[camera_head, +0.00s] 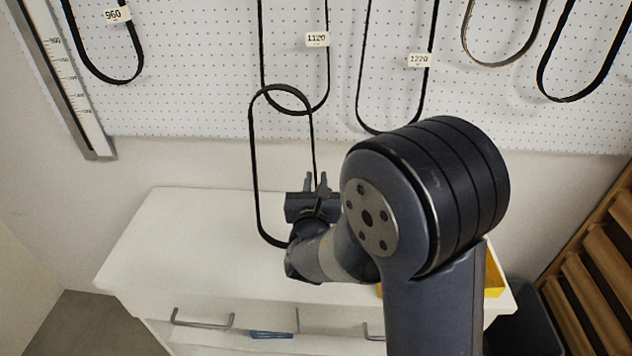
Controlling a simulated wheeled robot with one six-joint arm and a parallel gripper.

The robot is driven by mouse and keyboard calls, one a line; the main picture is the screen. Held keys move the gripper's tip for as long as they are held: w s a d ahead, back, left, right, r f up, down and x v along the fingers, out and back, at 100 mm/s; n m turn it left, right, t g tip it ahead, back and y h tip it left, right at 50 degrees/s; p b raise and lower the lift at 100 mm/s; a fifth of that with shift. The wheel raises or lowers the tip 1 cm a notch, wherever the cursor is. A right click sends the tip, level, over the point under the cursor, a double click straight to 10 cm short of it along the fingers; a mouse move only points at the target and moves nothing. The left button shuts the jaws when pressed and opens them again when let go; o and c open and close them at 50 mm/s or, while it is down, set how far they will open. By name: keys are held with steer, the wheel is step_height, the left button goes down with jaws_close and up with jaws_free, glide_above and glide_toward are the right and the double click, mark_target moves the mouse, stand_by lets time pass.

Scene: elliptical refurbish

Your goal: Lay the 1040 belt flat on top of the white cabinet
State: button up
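A black belt loop (254,165) hangs upright in the air in front of the pegboard, over the white cabinet. No number tag shows on it, so I cannot read whether it is the 1040 belt. My gripper (316,183) is at its right strand, with that strand running down between the two fingers. The fingers look closed on it. The loop's lower end passes behind my wrist. The white cabinet (175,235) stands below, and the left part of its top is bare.
Belts tagged 960 (138,62), 1120 (262,60) and 1220 (361,85) hang on the pegboard (200,75). A yellow bin (494,277) sits at the cabinet's right end, partly behind my arm. A dark bin (527,315) and wooden slats (600,285) stand at right.

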steer(key=shift+o, duration=0.6)
steer(key=shift+r, duration=0.2)
steer(key=s+b, duration=0.1)
steer(key=s, duration=1.1)
steer(key=shift+a+b, duration=0.2)
steer(key=shift+b, duration=0.2)
steer(key=w, duration=0.4)
steer(key=w+p, duration=0.1)
steer(key=w, duration=0.3)
steer(key=w+p, duration=0.1)
steer(key=w, duration=0.3)
steer(key=shift+w+d+f, duration=0.15)
steer(key=shift+d+f, duration=0.1)
steer(key=shift+r, duration=0.6)
